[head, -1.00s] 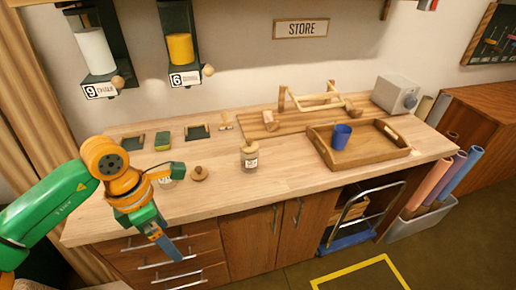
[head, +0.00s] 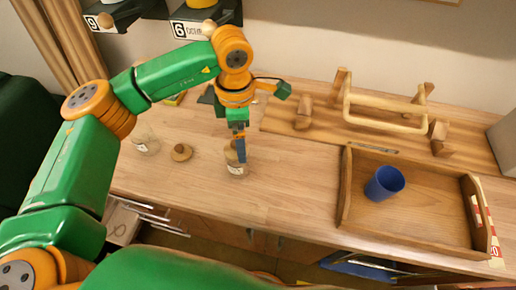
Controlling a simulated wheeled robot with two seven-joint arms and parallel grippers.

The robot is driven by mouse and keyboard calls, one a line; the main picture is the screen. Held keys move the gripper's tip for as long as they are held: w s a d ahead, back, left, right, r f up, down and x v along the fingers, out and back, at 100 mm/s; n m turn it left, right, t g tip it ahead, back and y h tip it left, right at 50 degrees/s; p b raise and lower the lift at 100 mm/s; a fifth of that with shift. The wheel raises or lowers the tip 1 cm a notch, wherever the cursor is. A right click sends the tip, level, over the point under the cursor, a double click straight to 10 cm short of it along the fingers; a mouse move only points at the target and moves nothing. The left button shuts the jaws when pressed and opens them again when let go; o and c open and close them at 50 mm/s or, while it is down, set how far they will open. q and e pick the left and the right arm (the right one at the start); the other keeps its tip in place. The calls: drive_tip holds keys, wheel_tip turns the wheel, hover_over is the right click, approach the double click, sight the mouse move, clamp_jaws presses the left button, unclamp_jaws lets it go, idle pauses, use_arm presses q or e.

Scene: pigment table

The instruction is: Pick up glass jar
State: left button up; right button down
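A glass jar with a pale label and a brown top (head: 234,170) stands on the wooden worktop, partly hidden by my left gripper. My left gripper (head: 240,152) points down right at this jar, its blue finger overlapping the jar's top and side. Whether the fingers are apart or closed on it cannot be made out. A second, clear glass jar (head: 146,146) with a label stands to the left, looking open-topped. A round wooden lid with a knob (head: 181,152) lies between the two jars. My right gripper is not in view.
A wooden tray (head: 345,190) holding a blue cup (head: 385,183) is at the right. A wooden rack (head: 385,105) stands on a board behind it. Labelled dispensers (head: 200,28) hang at the upper left. The worktop between jar and tray is clear.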

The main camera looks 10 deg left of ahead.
sight(237, 157)
use_arm(q)
drive_tip(key=f+p, duration=0.1)
drive_tip(key=s+f+p, duration=0.1)
drive_tip(key=a+f+p, duration=0.1)
drive_tip(key=shift+s+a+f, duration=0.1)
drive_tip(key=shift+s+f, duration=0.3)
wheel_tip(237, 157, down, 2)
drive_tip(key=shift+w+f, duration=0.15)
drive_tip(key=shift+f, duration=0.05)
drive_tip(key=shift+w+d+f, duration=0.1)
drive_tip(key=shift+w+d, duration=0.05)
drive_tip(key=shift+d, duration=0.1)
drive_tip(key=shift+a, duration=0.1)
drive_tip(key=c, duration=1.4)
drive_tip(key=shift+c, duration=0.7)
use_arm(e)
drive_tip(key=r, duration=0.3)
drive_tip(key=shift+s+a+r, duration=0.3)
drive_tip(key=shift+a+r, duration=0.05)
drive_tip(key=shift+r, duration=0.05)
